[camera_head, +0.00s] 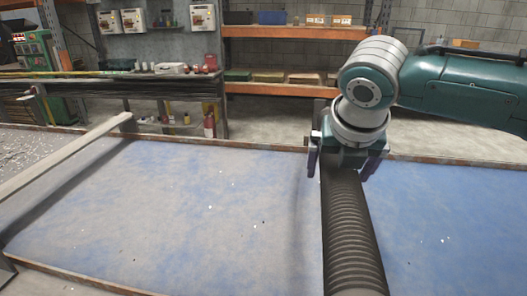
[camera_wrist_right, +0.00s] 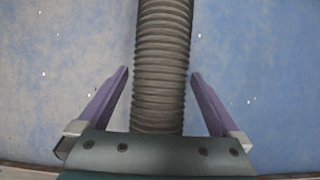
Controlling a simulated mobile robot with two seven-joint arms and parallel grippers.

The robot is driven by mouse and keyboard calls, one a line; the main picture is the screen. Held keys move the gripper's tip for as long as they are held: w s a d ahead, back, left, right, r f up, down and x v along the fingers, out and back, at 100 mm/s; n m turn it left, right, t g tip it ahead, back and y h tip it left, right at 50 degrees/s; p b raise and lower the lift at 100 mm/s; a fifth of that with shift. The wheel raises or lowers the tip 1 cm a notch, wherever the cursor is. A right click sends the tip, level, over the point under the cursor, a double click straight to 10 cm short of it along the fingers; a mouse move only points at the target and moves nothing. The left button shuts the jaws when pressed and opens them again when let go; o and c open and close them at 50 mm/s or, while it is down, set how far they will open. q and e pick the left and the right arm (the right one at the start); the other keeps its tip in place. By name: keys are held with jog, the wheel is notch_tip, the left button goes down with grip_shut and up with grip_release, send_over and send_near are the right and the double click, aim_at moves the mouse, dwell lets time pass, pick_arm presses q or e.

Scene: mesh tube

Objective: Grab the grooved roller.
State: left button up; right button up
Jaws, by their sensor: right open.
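The grooved roller (camera_head: 350,235) is a dark, ribbed cylinder lying lengthwise over the blue table, running from the bottom edge of the head view up to my right gripper. My right gripper (camera_head: 342,172) is over its far part, with purple fingers on either side. In the right wrist view the roller (camera_wrist_right: 162,65) runs down the middle between the two open fingers (camera_wrist_right: 160,72). A gap shows on both sides, so the fingers do not appear to touch it. The roller's near end is cut off by the frame, and its far end is hidden by the gripper. My left gripper is out of view.
The blue, worn tabletop (camera_head: 180,205) is mostly clear on both sides of the roller. A raised rail (camera_head: 65,158) crosses its left side. Shelves with boxes (camera_head: 285,78) and a workbench (camera_head: 165,85) stand behind the table.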

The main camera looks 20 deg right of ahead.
jog(key=shift+c, duration=0.2)
jog(key=shift+r, duration=0.1)
grip_shut()
dwell(0.7)
